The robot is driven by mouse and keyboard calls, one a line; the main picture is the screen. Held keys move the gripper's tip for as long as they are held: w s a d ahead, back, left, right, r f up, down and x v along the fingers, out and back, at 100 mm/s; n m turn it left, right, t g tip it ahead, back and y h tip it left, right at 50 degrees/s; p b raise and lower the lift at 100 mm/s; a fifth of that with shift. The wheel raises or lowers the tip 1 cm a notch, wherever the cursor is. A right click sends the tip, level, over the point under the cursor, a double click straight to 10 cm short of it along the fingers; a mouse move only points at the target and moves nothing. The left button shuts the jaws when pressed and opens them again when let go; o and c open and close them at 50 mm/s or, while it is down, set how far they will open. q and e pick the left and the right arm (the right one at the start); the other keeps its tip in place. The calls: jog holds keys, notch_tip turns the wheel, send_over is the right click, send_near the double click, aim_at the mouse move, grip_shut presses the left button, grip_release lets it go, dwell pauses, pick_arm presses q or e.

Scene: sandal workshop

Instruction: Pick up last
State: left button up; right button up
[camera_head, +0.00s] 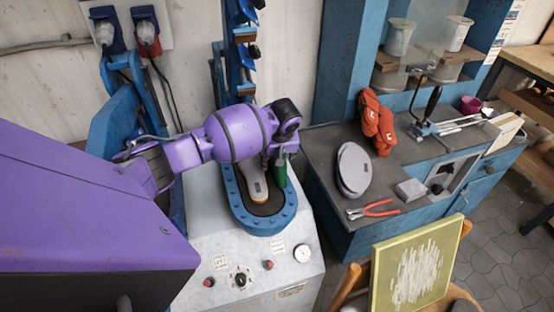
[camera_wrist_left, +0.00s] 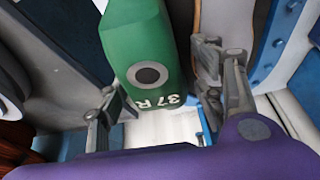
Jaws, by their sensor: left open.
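The green last (camera_head: 280,172) stands upright at the right side of the blue oval bed of the machine, partly hidden by my left gripper (camera_head: 281,150). My left gripper (camera_wrist_left: 162,95) is open, with one finger on each side of the last's marked end. I cannot tell whether either finger touches it. My right gripper is not in view.
A pale sole-shaped piece (camera_head: 257,186) lies in the blue oval bed (camera_head: 262,222). To the right, the grey bench (camera_head: 320,150) holds a grey oval disc (camera_head: 354,168), red-handled pliers (camera_head: 374,209), orange gloves (camera_head: 376,122) and a lever tool (camera_head: 430,112).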

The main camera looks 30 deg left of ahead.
pick_arm(q)
jog(key=shift+w+f, duration=0.1)
jog(key=shift+w, duration=0.05)
grip_shut()
dwell(0.4)
jog(key=shift+a+r, duration=0.15)
jog(key=shift+r, duration=0.05)
